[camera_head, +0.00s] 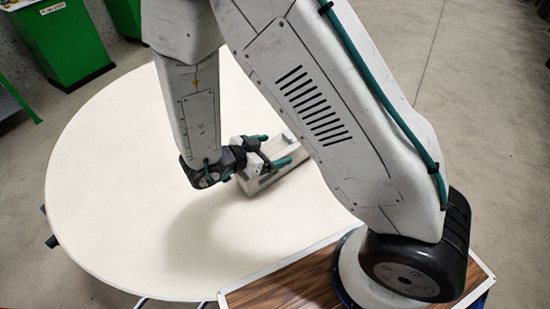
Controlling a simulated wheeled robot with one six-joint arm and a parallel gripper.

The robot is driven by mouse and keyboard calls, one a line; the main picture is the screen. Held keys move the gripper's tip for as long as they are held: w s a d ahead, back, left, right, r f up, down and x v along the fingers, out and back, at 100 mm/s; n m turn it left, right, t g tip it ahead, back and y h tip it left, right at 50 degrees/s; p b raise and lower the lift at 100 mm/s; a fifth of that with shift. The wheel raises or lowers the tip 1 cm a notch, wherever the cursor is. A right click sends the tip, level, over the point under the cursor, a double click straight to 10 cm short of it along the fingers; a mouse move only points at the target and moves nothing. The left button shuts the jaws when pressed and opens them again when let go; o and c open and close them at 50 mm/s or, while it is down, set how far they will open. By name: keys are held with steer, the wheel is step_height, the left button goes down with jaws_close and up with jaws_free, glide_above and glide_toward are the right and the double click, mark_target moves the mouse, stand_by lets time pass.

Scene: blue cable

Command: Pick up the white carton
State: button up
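The white carton (268,180) lies on the round cream table (110,190), right of the table's middle. My gripper (272,150) is at the carton, reaching over it from the left. Its two teal-tipped fingers stand apart, one towards the far side of the carton and one towards the near side. I cannot tell whether the fingers touch the carton. My gripper hides part of the carton's top, and my arm hides its right end.
Green bins (72,42) stand on the grey floor beyond the table at the upper left. A wood-grain surface with a white edge (290,290) is under my arm's base at the bottom. The table's left part is clear.

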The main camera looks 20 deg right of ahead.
steer(key=c, duration=1.5)
steer(key=shift+o, duration=0.2)
steer(key=shift+r, duration=0.15)
